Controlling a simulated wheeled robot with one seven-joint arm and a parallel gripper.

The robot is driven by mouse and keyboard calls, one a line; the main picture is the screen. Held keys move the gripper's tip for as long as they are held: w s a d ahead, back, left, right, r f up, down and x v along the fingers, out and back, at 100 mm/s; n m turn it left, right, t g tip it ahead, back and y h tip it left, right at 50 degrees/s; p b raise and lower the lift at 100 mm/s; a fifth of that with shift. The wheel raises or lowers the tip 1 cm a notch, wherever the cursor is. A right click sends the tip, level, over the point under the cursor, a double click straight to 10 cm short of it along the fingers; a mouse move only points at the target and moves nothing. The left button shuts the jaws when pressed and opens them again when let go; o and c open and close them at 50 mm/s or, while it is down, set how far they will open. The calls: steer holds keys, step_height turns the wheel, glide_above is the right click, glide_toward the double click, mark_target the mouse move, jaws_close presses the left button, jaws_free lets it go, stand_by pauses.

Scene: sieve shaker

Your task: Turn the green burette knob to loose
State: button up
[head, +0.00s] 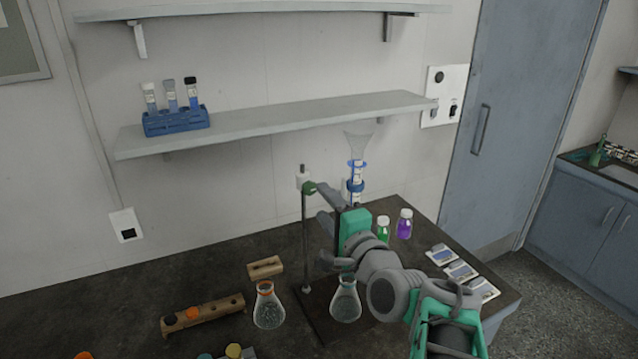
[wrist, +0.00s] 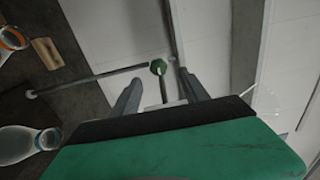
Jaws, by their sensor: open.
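The green knob (head: 309,187) is near the top of the upright metal stand rod (head: 305,240). In the wrist view the green knob (wrist: 158,67) lies in line with the gap between my fingertips, at or just past their ends. My gripper (head: 318,203) reaches in from the right with its fingers apart; in the wrist view my gripper (wrist: 158,78) is open and holds nothing. I cannot tell whether a finger touches the knob. A clear funnel-topped tube with blue rings (head: 356,175) stands behind my arm, its lower part hidden.
A flask (head: 345,303) stands at the rod's base, partly beside my arm. An orange-rimmed flask (head: 268,308) and a wooden block (head: 265,267) are left of it. Green (head: 383,229) and purple (head: 404,225) bottles stand behind my arm. A wall shelf (head: 280,121) is above.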

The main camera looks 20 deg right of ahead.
mark_target(311, 190)
steer(key=w+p, duration=0.1)
steer(key=w, duration=0.5)
steer(key=shift+w+f, duration=0.1)
steer(key=shift+w, duration=0.2)
steer(key=shift+c, duration=0.2)
jaws_close()
